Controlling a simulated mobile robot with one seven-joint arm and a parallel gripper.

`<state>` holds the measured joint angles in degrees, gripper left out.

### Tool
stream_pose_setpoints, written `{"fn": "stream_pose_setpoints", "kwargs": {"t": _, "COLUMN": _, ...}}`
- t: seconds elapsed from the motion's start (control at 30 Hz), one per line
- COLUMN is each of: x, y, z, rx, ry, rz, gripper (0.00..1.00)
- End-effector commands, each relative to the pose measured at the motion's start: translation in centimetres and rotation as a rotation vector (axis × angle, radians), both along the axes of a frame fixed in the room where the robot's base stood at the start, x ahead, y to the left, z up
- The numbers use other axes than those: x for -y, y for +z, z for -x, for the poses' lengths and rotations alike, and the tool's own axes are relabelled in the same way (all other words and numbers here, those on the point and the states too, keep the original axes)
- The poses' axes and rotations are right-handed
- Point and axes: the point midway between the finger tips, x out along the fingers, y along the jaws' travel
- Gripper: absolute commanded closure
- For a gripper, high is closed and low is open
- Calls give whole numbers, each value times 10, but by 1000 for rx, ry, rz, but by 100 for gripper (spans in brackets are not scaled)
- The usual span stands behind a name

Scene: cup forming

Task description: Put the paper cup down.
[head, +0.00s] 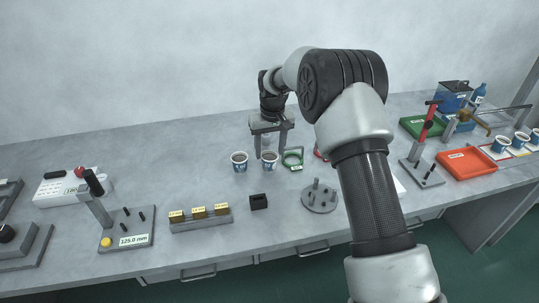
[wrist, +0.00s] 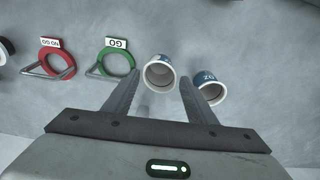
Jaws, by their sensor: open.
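Two white paper cups with blue labels stand upright side by side on the grey bench, mouths up. The right cup (head: 269,161) is just below my gripper (head: 270,152) in the head view. In the wrist view this cup (wrist: 159,73) sits between the tips of my open gripper (wrist: 159,80), with a gap visible at each side. The other cup (head: 239,162) stands to its left in the head view. In the wrist view this other cup (wrist: 209,88) is just outside the right finger, which partly covers it.
A green GO ring (head: 293,159) lies close to the right cup; a red NO GO ring (wrist: 58,60) is beyond it. A black block (head: 258,202), a block rack (head: 201,218) and a pegged disc (head: 320,197) are nearer the front. An orange tray (head: 466,164) is at right.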

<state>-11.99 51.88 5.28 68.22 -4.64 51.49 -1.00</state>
Motion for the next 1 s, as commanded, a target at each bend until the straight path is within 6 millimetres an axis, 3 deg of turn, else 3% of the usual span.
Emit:
{"fn": "stream_pose_setpoints", "kwargs": {"t": 0.1, "x": 1, "y": 30, "z": 3, "rx": 4, "ry": 0, "rz": -1, "gripper": 48}}
{"fn": "stream_pose_setpoints", "kwargs": {"t": 0.3, "x": 3, "y": 67, "z": 9, "rx": 2, "ry": 0, "rz": -1, "gripper": 48}}
{"fn": "stream_pose_setpoints", "kwargs": {"t": 0.73, "x": 9, "y": 97, "z": 16, "rx": 9, "ry": -5, "rz": 1, "gripper": 48}}
{"fn": "stream_pose_setpoints", "kwargs": {"t": 0.87, "x": 29, "y": 143, "z": 38, "rx": 46, "ry": -29, "rz": 0, "gripper": 48}}
{"fn": "stream_pose_setpoints", "kwargs": {"t": 1.0, "x": 66, "y": 208, "z": 91, "rx": 102, "ry": -78, "rz": 0, "gripper": 48}}
